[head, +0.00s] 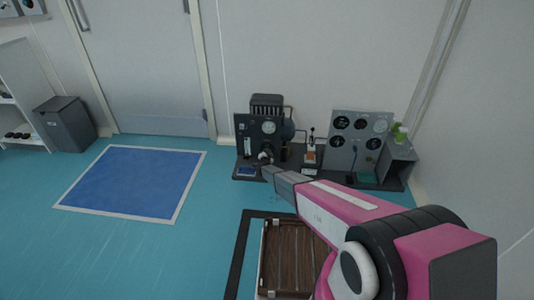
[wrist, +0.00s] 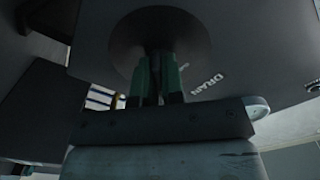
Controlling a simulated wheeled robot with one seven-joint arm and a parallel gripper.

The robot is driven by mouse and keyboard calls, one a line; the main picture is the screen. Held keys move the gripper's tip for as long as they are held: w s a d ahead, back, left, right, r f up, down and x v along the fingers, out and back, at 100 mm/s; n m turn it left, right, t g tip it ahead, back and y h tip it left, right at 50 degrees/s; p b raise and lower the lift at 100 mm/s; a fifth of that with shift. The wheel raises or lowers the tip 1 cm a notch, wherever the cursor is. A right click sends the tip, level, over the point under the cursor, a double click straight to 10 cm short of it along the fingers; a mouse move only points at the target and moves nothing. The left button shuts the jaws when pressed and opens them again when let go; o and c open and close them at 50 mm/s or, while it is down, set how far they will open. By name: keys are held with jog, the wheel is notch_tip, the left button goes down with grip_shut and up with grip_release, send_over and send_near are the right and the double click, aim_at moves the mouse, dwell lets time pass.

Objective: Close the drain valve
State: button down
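The drain valve (wrist: 125,45) shows in the wrist view as a dark round disc with a narrow grey stem, on a dark panel beside the white word DRAIN. My gripper (wrist: 157,75) has its two green fingers close on either side of the stem, with no clear gap, so it looks shut on it. The fingertips are partly hidden against the disc. In the head view my gripper (head: 268,171) reaches the front of the dark apparatus (head: 243,128) at the back wall. The valve is too small there to tell how it is turned.
A gauge panel (head: 359,140) and a grey box (head: 398,164) stand right of the apparatus. A wooden crate (head: 290,262) lies on the floor below my arm. The blue floor mat (head: 130,183) at left is clear. A grey bin (head: 65,124) stands beyond it.

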jog(key=shift+n, duration=0.3)
jog(key=n, duration=0.3)
jog(key=shift+n, duration=2.5)
jog(key=c, duration=1.2)
grip_release()
jog(key=shift+c, duration=0.2)
jog(key=shift+s, duration=0.15)
jog(key=s, duration=1)
jog(key=shift+s+a, duration=0.2)
jog(key=shift+s, duration=0.1)
